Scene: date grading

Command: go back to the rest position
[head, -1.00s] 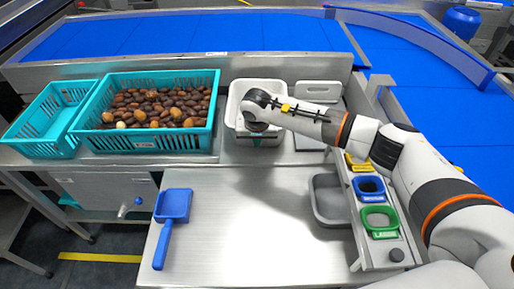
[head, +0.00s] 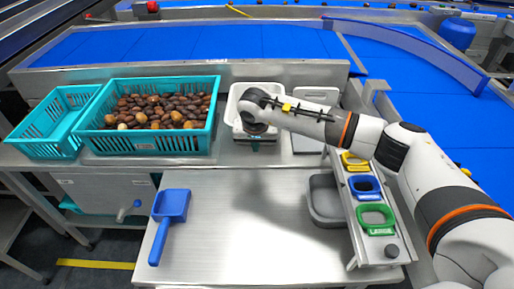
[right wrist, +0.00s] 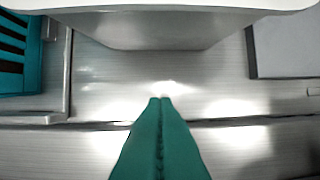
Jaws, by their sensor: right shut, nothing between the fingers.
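My right gripper (head: 255,146) hangs in front of the white tub (head: 234,110) on the steel counter, below my right wrist. In the right wrist view its teal fingers (right wrist: 161,104) are shut together with nothing between them, above bare metal. The tub's pale wall seems to fill the top of that view. My right arm reaches in from the right, over the counter. My left gripper is not in view.
A teal crate of dates (head: 143,145) and an empty teal crate (head: 38,148) stand at left. A blue scoop (head: 172,204) lies on the clear steel table (head: 250,240). At right are a grey bin (head: 324,208) and yellow, blue and green rings (head: 377,228). Blue belts (head: 200,42) run behind.

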